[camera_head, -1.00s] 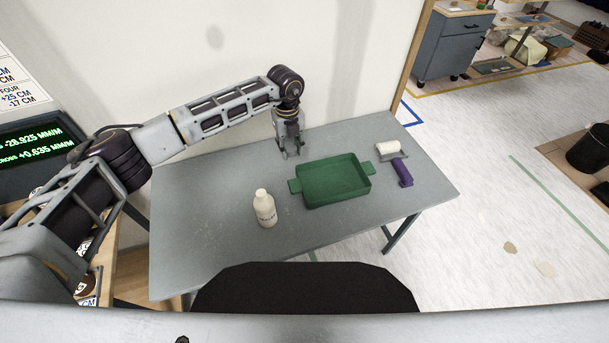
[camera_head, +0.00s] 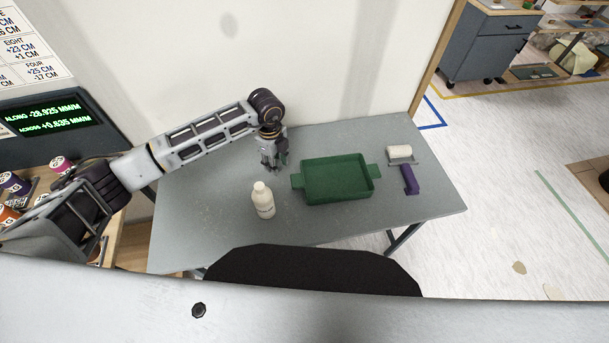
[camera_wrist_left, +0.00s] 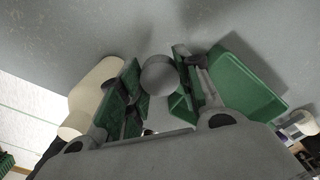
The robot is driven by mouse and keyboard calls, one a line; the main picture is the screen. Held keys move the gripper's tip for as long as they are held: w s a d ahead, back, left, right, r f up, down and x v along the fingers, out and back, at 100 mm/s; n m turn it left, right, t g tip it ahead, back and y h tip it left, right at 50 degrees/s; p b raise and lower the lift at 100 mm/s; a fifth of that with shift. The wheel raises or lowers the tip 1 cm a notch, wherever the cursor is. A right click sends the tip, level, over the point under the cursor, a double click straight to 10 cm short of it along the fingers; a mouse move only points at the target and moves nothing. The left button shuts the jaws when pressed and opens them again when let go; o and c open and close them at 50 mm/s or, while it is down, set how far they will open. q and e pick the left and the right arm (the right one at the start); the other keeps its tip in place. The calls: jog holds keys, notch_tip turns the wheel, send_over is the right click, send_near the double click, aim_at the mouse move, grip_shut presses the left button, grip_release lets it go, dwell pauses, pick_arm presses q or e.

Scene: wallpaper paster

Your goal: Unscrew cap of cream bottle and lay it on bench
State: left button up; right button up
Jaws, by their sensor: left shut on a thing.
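The cream bottle (camera_head: 262,203) stands upright on the grey bench (camera_head: 205,240), left of the green tray. It also shows at the left of the left wrist view (camera_wrist_left: 92,90). My left gripper (camera_head: 272,167) is behind the bottle, low over the bench and apart from the bottle. In the left wrist view its fingers (camera_wrist_left: 158,85) are shut on a small round grey piece, which looks like the cap (camera_wrist_left: 158,73). The head view is too small to tell whether the cap touches the bench. My right gripper is not in view.
The green tray (camera_head: 338,197) lies right of the gripper. A paint roller with a white sleeve (camera_head: 400,152) and purple handle (camera_head: 410,181) lies at the right end. The wall (camera_head: 330,60) rises behind the bench. The bench's left part is clear.

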pick_arm(q)
jog(key=shift+s+a+f+n, duration=0.25)
jog(key=shift+a+n, duration=0.1)
jog(key=shift+n, duration=0.4)
jog(key=shift+s+a+f+n, duration=0.1)
jog(key=shift+s+a+n, duration=0.2)
jog(key=shift+n, duration=0.4)
jog(key=shift+s+a+f+n, duration=0.2)
jog(key=shift+a+n, duration=0.2)
jog(key=shift+n, duration=0.35)
send_over(273, 188)
jog(key=shift+f, duration=3.15)
jog(key=shift+f+p, duration=0.4)
jog(key=shift+f, duration=1.45)
jog(key=shift+f, duration=0.2)
